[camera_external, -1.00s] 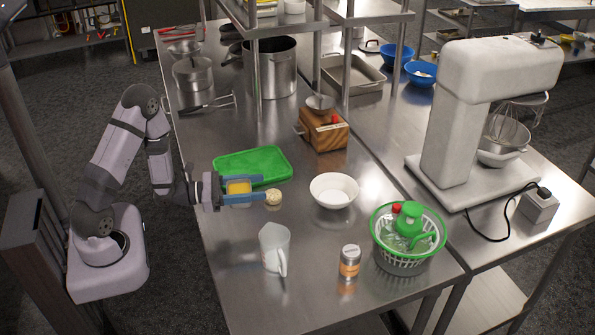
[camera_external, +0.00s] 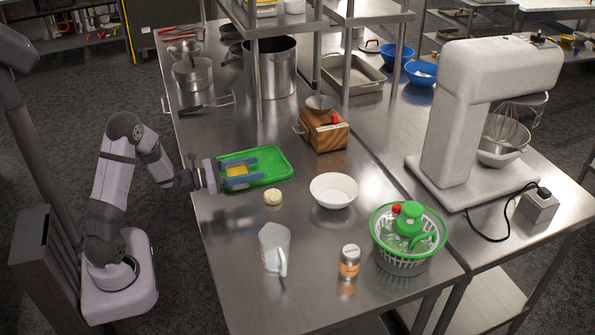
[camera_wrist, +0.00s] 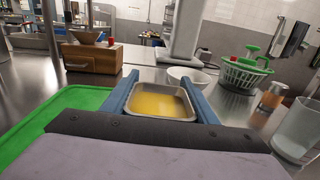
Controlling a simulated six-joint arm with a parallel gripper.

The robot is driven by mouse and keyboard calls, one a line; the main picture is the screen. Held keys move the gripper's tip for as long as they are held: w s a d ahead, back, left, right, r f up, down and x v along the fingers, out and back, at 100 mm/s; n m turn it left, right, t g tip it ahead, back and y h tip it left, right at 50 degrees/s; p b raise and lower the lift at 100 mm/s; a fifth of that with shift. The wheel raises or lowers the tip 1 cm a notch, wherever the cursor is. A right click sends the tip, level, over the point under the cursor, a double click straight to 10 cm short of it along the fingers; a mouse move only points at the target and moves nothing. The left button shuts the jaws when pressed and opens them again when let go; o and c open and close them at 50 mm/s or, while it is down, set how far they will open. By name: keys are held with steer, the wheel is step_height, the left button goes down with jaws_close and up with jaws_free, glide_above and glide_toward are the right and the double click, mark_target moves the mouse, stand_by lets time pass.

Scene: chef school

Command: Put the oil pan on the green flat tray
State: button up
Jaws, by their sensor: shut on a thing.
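The oil pan is a small metal pan with yellow oil (camera_wrist: 160,103), held level between the blue fingers of my gripper (camera_external: 240,170). It also shows in the external view as a yellow patch (camera_external: 237,171). My gripper is shut on the pan. The green flat tray (camera_external: 277,167) lies on the steel table. In the external view the pan and fingers overlap the tray's left part; I cannot tell the height between them. In the wrist view the tray (camera_wrist: 35,130) is to the left of the pan.
A pale ball (camera_external: 272,197) sits just in front of the tray. A white bowl (camera_external: 333,191), measuring jug (camera_external: 273,248), shaker (camera_external: 349,262) and green salad spinner (camera_external: 404,240) stand to the right and front. A wooden box (camera_external: 323,132) stands behind the tray.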

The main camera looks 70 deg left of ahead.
steer(key=w+a+r, duration=0.7)
steer(key=a, duration=0.4)
steer(key=y+p, duration=0.1)
glide_above(263, 164)
steer(key=shift+n, duration=0.3)
steer(key=shift+f, duration=5.85)
steer(key=shift+f, duration=0.1)
steer(key=o, duration=1.3)
steer(key=shift+f, duration=0.1)
